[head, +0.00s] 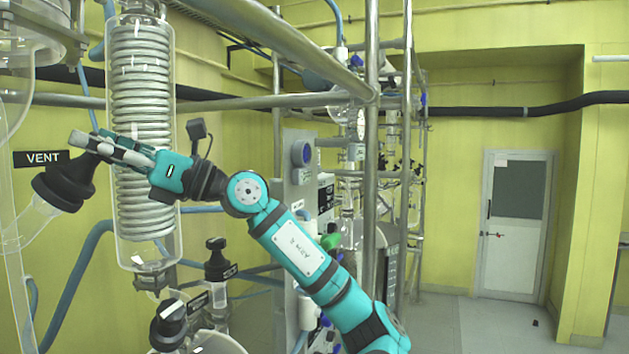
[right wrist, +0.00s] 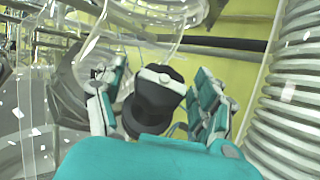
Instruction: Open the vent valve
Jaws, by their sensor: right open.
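The vent valve has a black knob (head: 62,184) on a glass neck at the far left of the head view, beside the black VENT sign (head: 40,158). My right gripper (head: 88,143) reaches in from the right, with its fingers at the upper edge of the knob. In the right wrist view the knob (right wrist: 156,98), with a pale mark on its top, lies between the two spread fingers of the gripper (right wrist: 160,84). The fingers are open, and I cannot tell whether either touches the knob. My left gripper is not in view.
A glass condenser with a metal coil (head: 140,90) stands right behind my right gripper. Two other black-knobbed valves (head: 219,258) (head: 170,325) stand below. Metal frame pipes (head: 372,150) and glassware fill the middle. Open floor (head: 480,325) and a door (head: 515,225) lie at right.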

